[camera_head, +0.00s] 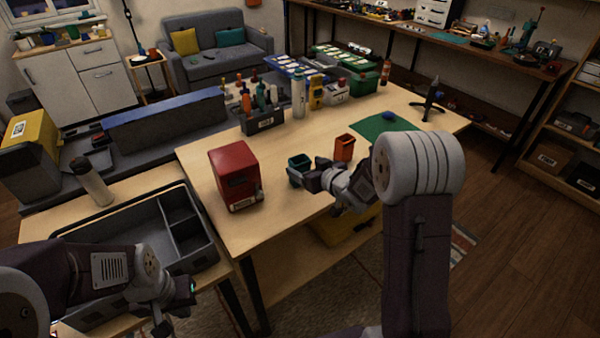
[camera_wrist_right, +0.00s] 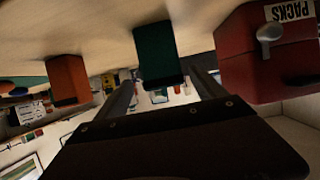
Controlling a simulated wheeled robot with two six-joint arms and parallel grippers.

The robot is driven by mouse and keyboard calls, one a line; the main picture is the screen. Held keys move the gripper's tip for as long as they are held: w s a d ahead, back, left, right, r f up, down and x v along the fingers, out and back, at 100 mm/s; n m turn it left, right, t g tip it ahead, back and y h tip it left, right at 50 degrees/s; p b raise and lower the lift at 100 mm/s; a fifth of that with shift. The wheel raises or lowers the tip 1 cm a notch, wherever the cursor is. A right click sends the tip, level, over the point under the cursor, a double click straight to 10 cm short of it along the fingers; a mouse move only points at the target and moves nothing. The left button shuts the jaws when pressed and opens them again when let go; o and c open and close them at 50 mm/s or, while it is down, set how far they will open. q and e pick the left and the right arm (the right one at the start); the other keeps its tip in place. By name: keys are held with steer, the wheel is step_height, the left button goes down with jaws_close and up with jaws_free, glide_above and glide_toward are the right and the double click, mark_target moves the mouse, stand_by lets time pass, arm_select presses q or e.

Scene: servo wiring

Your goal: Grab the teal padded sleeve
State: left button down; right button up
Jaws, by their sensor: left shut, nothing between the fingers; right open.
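The teal padded sleeve (camera_head: 298,163) is a small open-topped holder standing on the wooden table, just right of the red box. In the right wrist view, which is upside down, the teal sleeve (camera_wrist_right: 157,52) shows straight ahead, in line with the gap between the fingers. My right gripper (camera_head: 306,181) is open and empty, close beside the sleeve on its near side; I cannot tell whether a finger touches it. The gripper partly covers its lower part in the head view. My left gripper (camera_head: 190,292) is shut and empty, low at the left, away from the sleeve.
A red box (camera_head: 232,172) labelled PACKS stands left of the sleeve. An orange sleeve (camera_head: 344,147) stands to its right. A green mat (camera_head: 378,126) and a bottle rack (camera_head: 263,122) lie farther back. A divided grey tray (camera_head: 135,235) is near my left arm.

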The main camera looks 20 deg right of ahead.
mark_target(303, 167)
steer(key=x, duration=0.4)
steer(key=shift+a+f, duration=0.25)
steer(key=shift+s, duration=0.1)
steer(key=shift+d+r, duration=0.1)
steer(key=shift+c, duration=1.2)
steer(key=c, duration=1.3)
steer(key=shift+o, duration=0.2)
steer(key=shift+r, duration=0.55)
steer(key=s+d+r+p, duration=0.1)
steer(key=d+r+p, duration=0.4)
steer(key=d+r, duration=0.4)
steer(key=d, duration=0.2)
steer(key=shift+d+r+p, duration=0.3)
steer(key=shift+r, duration=0.1)
